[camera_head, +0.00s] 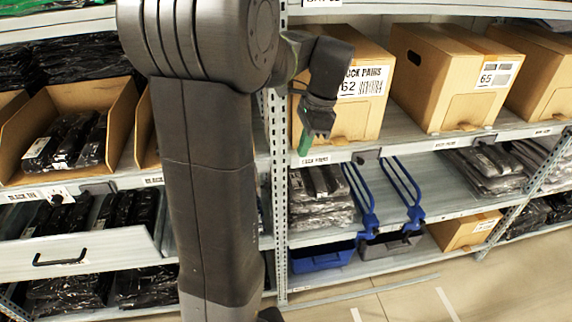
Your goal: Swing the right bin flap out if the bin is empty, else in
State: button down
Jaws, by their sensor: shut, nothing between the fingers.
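Two blue looped frames stand side by side on the middle shelf, the left frame (363,203) and the right frame (407,193); I cannot tell for sure that they are the bin flaps. Below them, on the lower shelf, are a blue bin (322,262) and a grey bin (391,249) to its right. Shelf and shadow hide most of the inside of both bins, so I cannot tell whether they are empty. My gripper (315,130) is shut and empty, pointing down in front of the upper shelf edge, above and left of the blue frames.
Cardboard boxes marked 62 (370,108) and 65 (450,80) stand on the upper shelf behind and right of my gripper. Folded bagged garments (318,205) lie left of the blue frames. An open drawer (80,255) juts out at left. The floor (490,285) at lower right is clear.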

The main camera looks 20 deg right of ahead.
jog(key=shift+s+a, duration=0.15)
jog(key=w+a+f, duration=0.1)
jog(key=a+f, duration=0.5)
jog(key=f, duration=0.3)
jog(key=shift+w+a+f+p, duration=0.15)
jog(key=shift+w+p, duration=0.1)
jog(key=shift+p, duration=0.1)
dwell(0.5)
jog(key=shift+s+a+m, duration=0.1)
jog(key=shift+a+m, duration=0.15)
jog(key=shift+m, duration=0.15)
